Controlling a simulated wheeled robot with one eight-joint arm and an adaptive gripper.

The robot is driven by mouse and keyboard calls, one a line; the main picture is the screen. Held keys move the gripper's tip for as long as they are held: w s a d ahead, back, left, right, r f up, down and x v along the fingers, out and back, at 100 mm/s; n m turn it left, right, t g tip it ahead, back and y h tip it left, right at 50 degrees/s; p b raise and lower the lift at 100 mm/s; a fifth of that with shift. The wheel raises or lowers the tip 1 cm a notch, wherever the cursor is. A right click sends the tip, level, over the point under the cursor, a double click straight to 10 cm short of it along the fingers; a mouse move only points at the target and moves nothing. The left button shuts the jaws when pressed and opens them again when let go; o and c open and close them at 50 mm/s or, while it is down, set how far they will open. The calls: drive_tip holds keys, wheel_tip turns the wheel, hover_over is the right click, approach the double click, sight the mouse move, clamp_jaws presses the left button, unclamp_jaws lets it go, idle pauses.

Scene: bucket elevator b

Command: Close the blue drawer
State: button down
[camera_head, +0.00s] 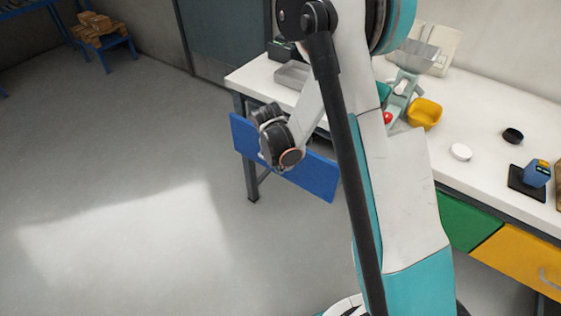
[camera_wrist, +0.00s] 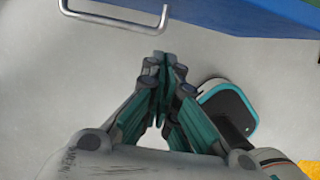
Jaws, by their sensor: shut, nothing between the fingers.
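The blue drawer (camera_head: 312,180) juts out from under the left end of the white-topped table, so it stands open. Its blue front shows along the top of the wrist view (camera_wrist: 215,14). Its grey metal bar handle (camera_wrist: 115,24) is at the upper left there. My gripper (camera_wrist: 165,58) has its fingers together and empty. The fingertips appear just below the right end of the handle in the wrist view; I cannot tell whether they touch it. In the head view my wrist covers part of the drawer front, and the fingers are hidden.
The white tabletop (camera_head: 478,115) carries a grey tray (camera_head: 292,76), a yellow bin (camera_head: 425,114), a white disc (camera_head: 461,152), a black disc (camera_head: 513,136) and a blue device (camera_head: 537,174). Green (camera_head: 468,221) and yellow (camera_head: 520,262) drawers sit at the right. The floor (camera_head: 120,190) at the left is clear.

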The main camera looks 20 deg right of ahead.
sight(290, 165)
drive_tip(key=shift+w+d+f+b, duration=0.55)
drive_tip(key=shift+d+f, duration=0.15)
drive_tip(key=shift+f, duration=0.15)
drive_tip(key=shift+w+d+f+b, duration=0.45)
drive_tip(key=shift+d+f+b, duration=0.05)
drive_tip(key=shift+d+f, duration=0.3)
drive_tip(key=shift+w+d+f+b, duration=0.55)
drive_tip(key=shift+d+f, duration=0.1)
drive_tip(key=shift+f, duration=0.2)
